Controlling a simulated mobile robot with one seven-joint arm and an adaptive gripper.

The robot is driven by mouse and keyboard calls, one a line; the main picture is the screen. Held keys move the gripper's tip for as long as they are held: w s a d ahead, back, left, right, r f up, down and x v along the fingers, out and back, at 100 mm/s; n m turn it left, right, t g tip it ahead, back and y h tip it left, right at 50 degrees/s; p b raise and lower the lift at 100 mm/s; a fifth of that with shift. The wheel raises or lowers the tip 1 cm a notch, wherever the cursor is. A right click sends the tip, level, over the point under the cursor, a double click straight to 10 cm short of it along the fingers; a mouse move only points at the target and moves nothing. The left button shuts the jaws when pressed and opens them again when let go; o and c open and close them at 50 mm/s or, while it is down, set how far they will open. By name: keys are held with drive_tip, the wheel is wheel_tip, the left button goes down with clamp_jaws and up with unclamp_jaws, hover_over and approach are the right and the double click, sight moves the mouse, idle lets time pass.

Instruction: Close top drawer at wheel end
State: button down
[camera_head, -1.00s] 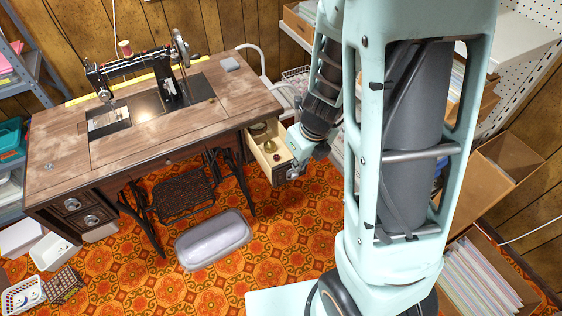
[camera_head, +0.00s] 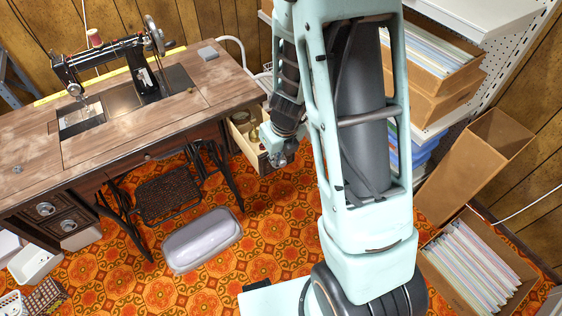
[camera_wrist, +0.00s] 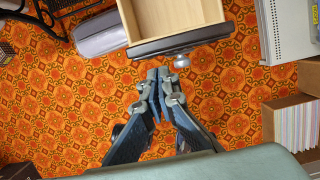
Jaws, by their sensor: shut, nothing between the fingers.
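The drawer (camera_head: 243,130) at the wheel end of the sewing table (camera_head: 130,125) is pulled out, with pale wooden sides and small round items inside. In the wrist view its dark front panel (camera_wrist: 185,39) and metal knob (camera_wrist: 182,62) face my gripper (camera_wrist: 158,73). My gripper is shut and empty, its fingertips close to the front panel and just left of the knob. I cannot tell whether the fingertips touch the panel. In the head view my gripper (camera_head: 276,160) is at the drawer's front and hides part of it.
The sewing machine (camera_head: 110,65) stands on the tabletop. A grey rounded case (camera_head: 202,240) lies on the patterned floor left of my base. A shelf with boxes (camera_head: 430,75) stands at the right, and an open box of papers (camera_head: 478,270) is on the floor there.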

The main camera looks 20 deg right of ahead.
drive_tip(key=shift+w+a, duration=0.25)
drive_tip(key=shift+w, duration=0.5)
drive_tip(key=shift+w, duration=0.1)
